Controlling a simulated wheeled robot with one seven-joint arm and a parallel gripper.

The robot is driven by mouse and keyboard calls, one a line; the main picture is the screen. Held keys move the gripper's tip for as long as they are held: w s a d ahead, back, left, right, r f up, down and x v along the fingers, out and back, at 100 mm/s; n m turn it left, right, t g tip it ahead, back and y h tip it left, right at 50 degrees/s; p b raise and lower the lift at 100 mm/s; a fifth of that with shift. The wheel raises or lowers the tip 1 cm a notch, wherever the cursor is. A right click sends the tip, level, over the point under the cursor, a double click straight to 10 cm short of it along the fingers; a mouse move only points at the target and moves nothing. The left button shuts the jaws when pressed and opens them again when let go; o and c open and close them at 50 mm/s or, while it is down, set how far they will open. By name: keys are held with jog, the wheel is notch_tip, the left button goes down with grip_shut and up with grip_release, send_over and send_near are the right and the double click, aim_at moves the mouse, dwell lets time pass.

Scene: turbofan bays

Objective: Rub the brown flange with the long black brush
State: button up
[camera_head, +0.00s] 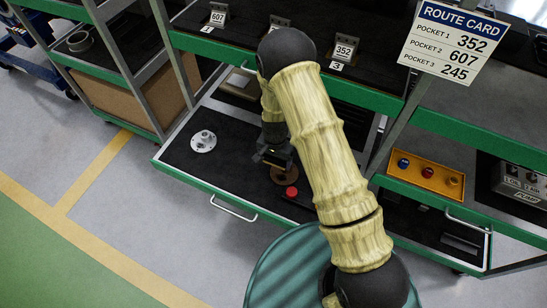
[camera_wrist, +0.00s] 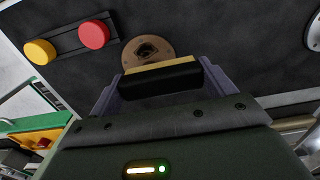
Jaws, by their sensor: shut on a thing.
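My gripper (camera_wrist: 160,84) is shut on the long black brush (camera_wrist: 160,81), a black bar with a tan bristle strip along its far edge. The brown flange (camera_wrist: 146,52), round with a dark centre hole, lies on the dark drawer surface just beyond the bristles in the wrist view. The strip overlaps the flange's near rim in the picture; I cannot tell whether they touch. In the head view my gripper (camera_head: 273,157) is over the drawer, beside and partly over the brown flange (camera_head: 285,176). The brush is not clear there.
A silver flange (camera_head: 203,141) lies left in the open drawer (camera_head: 180,164). A red knob (camera_wrist: 94,35) and a yellow knob (camera_wrist: 40,52) sit on a dark bar near the brown flange. Shelf posts and the upper shelf edge (camera_head: 210,46) stand behind. An orange tray (camera_head: 428,177) is at right.

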jog(key=shift+a, duration=0.25)
jog(key=shift+f, duration=0.1)
